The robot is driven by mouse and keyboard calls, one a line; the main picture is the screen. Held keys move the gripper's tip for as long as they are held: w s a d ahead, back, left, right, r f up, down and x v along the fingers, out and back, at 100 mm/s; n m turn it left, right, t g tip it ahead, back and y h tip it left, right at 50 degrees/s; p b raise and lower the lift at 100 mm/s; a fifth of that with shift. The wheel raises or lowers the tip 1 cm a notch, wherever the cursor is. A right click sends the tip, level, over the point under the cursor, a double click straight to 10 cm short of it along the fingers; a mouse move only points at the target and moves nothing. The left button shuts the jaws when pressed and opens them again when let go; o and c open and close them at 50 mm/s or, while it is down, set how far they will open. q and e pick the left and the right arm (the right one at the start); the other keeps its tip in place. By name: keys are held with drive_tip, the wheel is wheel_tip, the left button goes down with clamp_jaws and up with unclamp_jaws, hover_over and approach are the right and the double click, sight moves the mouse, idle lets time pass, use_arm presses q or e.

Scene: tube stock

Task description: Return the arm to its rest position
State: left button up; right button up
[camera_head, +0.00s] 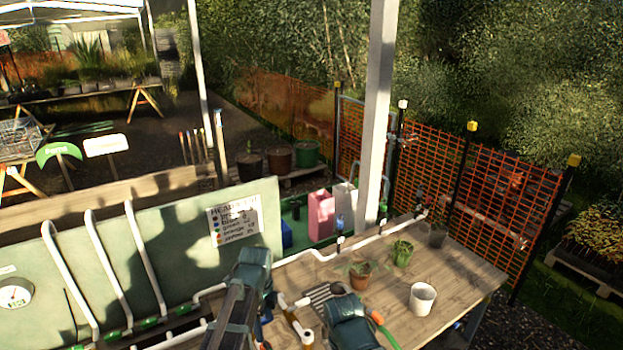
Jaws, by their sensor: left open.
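My left arm (238,305) rises at the bottom middle, in front of the green panel and the near left edge of the wooden table (450,277). My left gripper (267,322) is open and hangs low beside the arm, partly hidden by it. I see nothing held in it. Short white tube pieces with orange-brown ends (291,314) lie just right of it; I cannot tell whether they touch it. Another dark teal link of mine (352,325) shows at the bottom middle. My right gripper is not visible.
A white cup (422,299), a terracotta-potted plant (360,276) and a green pot (402,253) stand on the table. White pipe (325,256) runs along its back edge. A green panel (185,247) with bent white tubes is at left. A white post (377,120) rises behind.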

use_arm(q)
drive_tip(key=s+d+f+n+y+b, duration=0.1)
drive_tip(key=s+d+f+n+b, duration=0.8)
drive_tip(key=n, duration=0.6)
drive_tip(key=s+f+b, duration=0.2)
drive_tip(key=s+f, duration=0.1)
drive_tip(key=s, duration=0.1)
drive_tip(key=shift+s+d+f+n, duration=0.15)
drive_tip(key=shift+s+d+n, duration=0.15)
drive_tip(key=shift+d+n, duration=0.1)
